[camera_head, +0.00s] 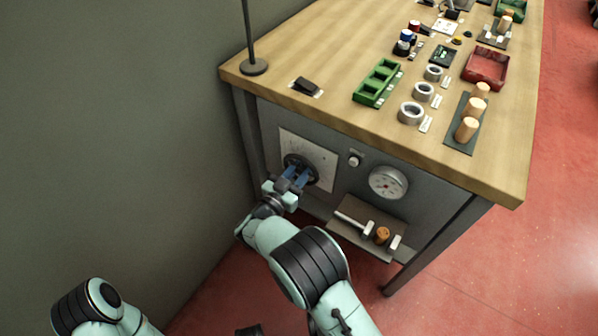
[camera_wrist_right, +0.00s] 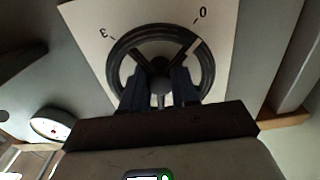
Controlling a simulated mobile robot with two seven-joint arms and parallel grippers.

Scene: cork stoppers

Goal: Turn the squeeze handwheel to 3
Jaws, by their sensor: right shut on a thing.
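The squeeze handwheel (camera_head: 300,160) is a dark wheel on a white plate (camera_head: 324,168) on the front panel under the workbench. In the right wrist view the handwheel (camera_wrist_right: 127,42) shows a round rim with spokes, and the plate (camera_wrist_right: 90,18) carries a "3" at upper left and a "0" at upper right. A pale mark on the rim lies close to the "0". My right gripper (camera_head: 297,176) is at the wheel, its two blue-grey fingers (camera_wrist_right: 160,88) shut on its middle part and hiding some of it. My left gripper is not visible.
A white dial gauge (camera_head: 388,183) and a small knob (camera_head: 354,160) sit right of the plate. Below is a shelf (camera_head: 350,236) with a cork press. The bench top (camera_head: 310,55) holds a green tray (camera_head: 377,83), tape rings and corks. A wall stands at left.

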